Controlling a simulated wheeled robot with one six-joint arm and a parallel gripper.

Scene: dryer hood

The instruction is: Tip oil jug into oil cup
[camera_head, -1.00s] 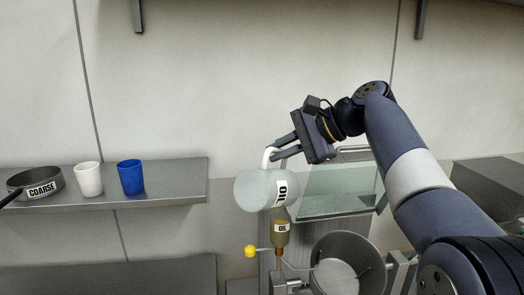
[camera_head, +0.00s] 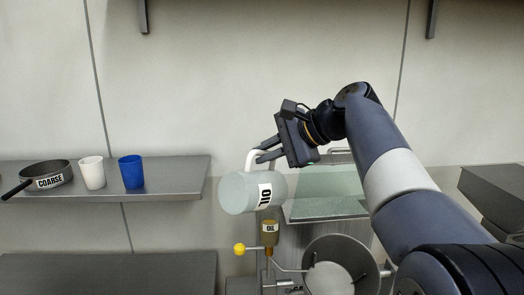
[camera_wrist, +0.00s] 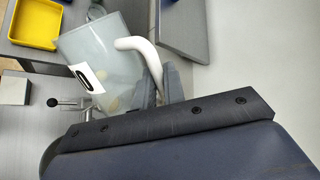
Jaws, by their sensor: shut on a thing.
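My gripper (camera_head: 268,150) is shut on the white handle of the oil jug. The oil jug (camera_head: 238,194) is a pale translucent jug with an OIL label, tilted well over onto its side, with its label end to the right. It also shows in the wrist view (camera_wrist: 100,50), its handle between my fingers (camera_wrist: 165,85). The oil cup (camera_head: 269,232) is a small brown-amber cup labelled OIL, directly below the jug's right part in the head view; the jug partly hides its top. No stream of oil can be made out.
A yellow knob (camera_head: 239,249) sits left of the oil cup. A round metal drum (camera_head: 312,255) is at its lower right. A shelf (camera_head: 180,175) at left holds a pan marked COARSE (camera_head: 60,168), a white cup (camera_head: 92,173) and a blue cup (camera_head: 131,172). A yellow tray (camera_wrist: 35,42) shows in the wrist view.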

